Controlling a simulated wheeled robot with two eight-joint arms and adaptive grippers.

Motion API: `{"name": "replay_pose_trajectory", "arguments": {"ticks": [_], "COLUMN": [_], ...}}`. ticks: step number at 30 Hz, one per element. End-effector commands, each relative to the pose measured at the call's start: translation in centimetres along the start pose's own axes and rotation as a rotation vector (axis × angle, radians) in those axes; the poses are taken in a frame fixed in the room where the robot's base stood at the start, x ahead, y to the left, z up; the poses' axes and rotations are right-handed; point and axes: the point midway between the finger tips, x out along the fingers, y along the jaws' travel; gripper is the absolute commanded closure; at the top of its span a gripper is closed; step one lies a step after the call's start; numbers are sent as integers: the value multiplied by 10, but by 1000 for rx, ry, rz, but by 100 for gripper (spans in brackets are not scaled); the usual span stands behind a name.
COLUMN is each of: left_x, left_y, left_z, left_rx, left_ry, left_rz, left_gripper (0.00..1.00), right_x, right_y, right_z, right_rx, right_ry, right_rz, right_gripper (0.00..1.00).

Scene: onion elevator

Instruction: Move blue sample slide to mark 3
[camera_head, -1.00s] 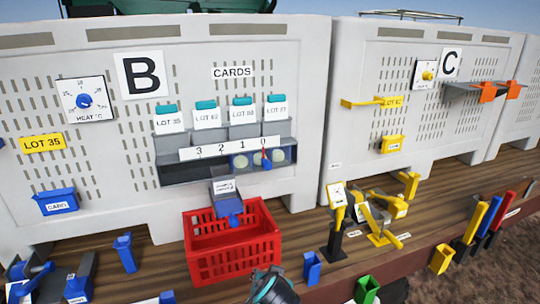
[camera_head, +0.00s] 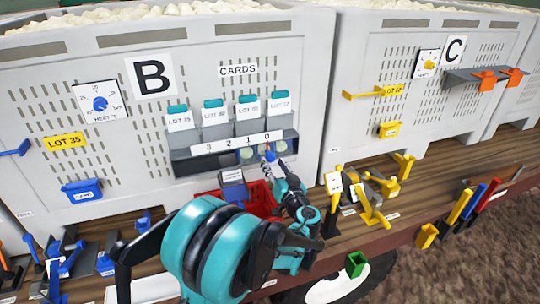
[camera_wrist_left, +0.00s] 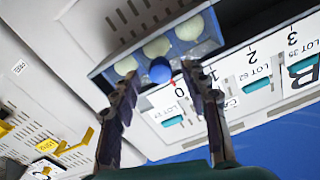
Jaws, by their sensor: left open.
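The blue sample slide shows as a round blue knob (camera_head: 269,156) with a small red tip, at the right end of the slot below the number strip, at mark 0. In the left wrist view the knob (camera_wrist_left: 161,70) sits between my left fingertips, close to the 0. My left gripper (camera_wrist_left: 164,80) is open, a finger on each side of the knob; I cannot tell whether either touches it. In the head view the gripper (camera_head: 273,171) partly covers the slot's right end. Mark 3 (camera_head: 208,148) is at the strip's left end. My right gripper is not in view.
Several lot cards (camera_head: 215,116) stand above the strip on bin B (camera_head: 140,130). A grey-blue box (camera_head: 233,186) hangs below the slot, over a red crate (camera_head: 208,198) mostly hidden by my arm. Yellow levers (camera_head: 370,205) stand to the right. Pale round pieces (camera_wrist_left: 190,28) lie in the slot.

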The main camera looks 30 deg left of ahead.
Motion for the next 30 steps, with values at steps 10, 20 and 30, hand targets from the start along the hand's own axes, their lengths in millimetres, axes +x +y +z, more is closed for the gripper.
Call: {"name": "replay_pose_trajectory", "arguments": {"ticks": [10,20,30], "left_x": [41,42,42], "left_y": [0,0,-6], "left_z": [0,0,2], "left_rx": [1,1,1], "left_ry": [-1,-1,-2], "left_rz": [-1,1,-1], "left_gripper": [55,71,100], "right_x": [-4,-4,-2], "right_y": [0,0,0], "right_z": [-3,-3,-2], "right_rx": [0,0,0], "right_ry": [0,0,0], "right_rz": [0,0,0], "right_gripper": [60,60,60]}}
